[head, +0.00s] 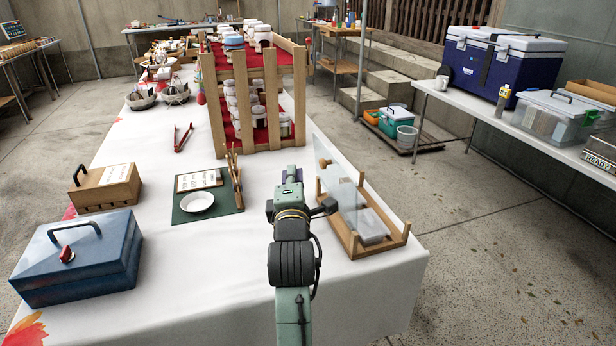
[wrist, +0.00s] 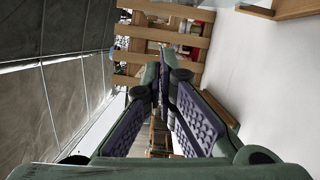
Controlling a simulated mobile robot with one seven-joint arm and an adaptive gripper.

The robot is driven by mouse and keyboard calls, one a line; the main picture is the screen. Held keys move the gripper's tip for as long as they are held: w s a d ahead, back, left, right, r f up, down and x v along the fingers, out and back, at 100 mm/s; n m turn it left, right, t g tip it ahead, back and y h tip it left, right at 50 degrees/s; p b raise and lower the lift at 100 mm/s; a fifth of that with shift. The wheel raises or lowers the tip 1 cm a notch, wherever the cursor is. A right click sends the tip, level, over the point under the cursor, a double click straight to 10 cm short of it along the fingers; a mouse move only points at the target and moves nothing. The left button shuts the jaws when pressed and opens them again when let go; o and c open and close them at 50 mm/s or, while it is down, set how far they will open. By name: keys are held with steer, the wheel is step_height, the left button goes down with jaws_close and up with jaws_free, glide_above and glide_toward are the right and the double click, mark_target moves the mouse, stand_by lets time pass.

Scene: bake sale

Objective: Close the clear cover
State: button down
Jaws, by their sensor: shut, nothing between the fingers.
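The clear cover (head: 347,192) is a see-through panel with a small wooden knob (head: 325,162). It stands raised and steeply tilted over a low wooden tray (head: 378,250) with corner posts, near the table's right edge. A pale flat item (head: 372,229) lies in the tray. My gripper (head: 292,174) is just left of the raised cover in the head view; whether it touches the panel I cannot tell. In the wrist view my gripper (wrist: 160,88) has its fingertips together with nothing between them. I cannot make out the cover clearly there.
A wooden rack (head: 216,115) with jars stands behind. A green mat (head: 190,214) with a white dish (head: 197,202), a wooden box (head: 105,190) and a blue metal box (head: 80,262) are to the left. White tablecloth is bare between the mat and the front edge.

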steer(key=shift+w+d+r, duration=0.15)
steer(key=shift+w+d, duration=0.05)
steer(key=shift+d, duration=0.7)
steer(key=shift+w+d+r, duration=0.1)
steer(key=shift+w+d, duration=0.05)
steer(key=shift+d, duration=0.7)
steer(key=shift+w+d+r+m+p, duration=0.1)
steer(key=shift+d+r+m+p, duration=0.25)
steer(key=shift+m+p, duration=0.1)
